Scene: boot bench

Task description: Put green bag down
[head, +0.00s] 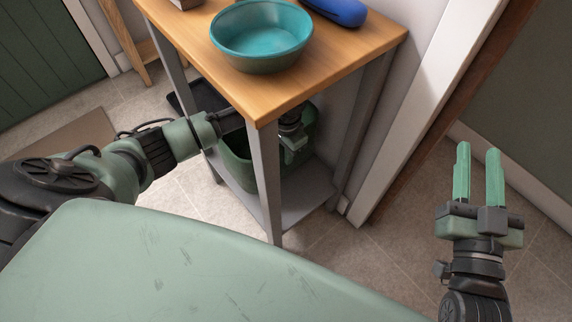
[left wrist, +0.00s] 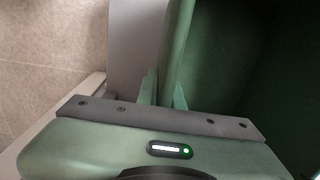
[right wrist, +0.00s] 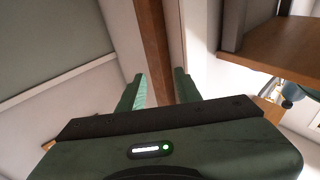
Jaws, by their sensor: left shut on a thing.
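The green bag (head: 238,172) sits under the wooden top of the bench, at the grey lower shelf (head: 308,198). The front leg hides part of it. My left arm reaches in under the top, and my left gripper (head: 293,143) is at the bag's upper edge. In the left wrist view the gripper (left wrist: 165,90) is shut on the bag's green wall (left wrist: 178,45), with one finger on each side. Whether the bag's base touches the shelf is hard to tell. My right gripper (head: 478,152) is open and empty at the right; its fingers also show in the right wrist view (right wrist: 160,90).
A teal bowl (head: 262,38) and a blue object (head: 338,11) are on the wooden top (head: 355,45). The bench legs stand close around my left arm. A white door frame (head: 425,115) rises to the right. Tiled floor (head: 375,255) is clear between bench and right gripper.

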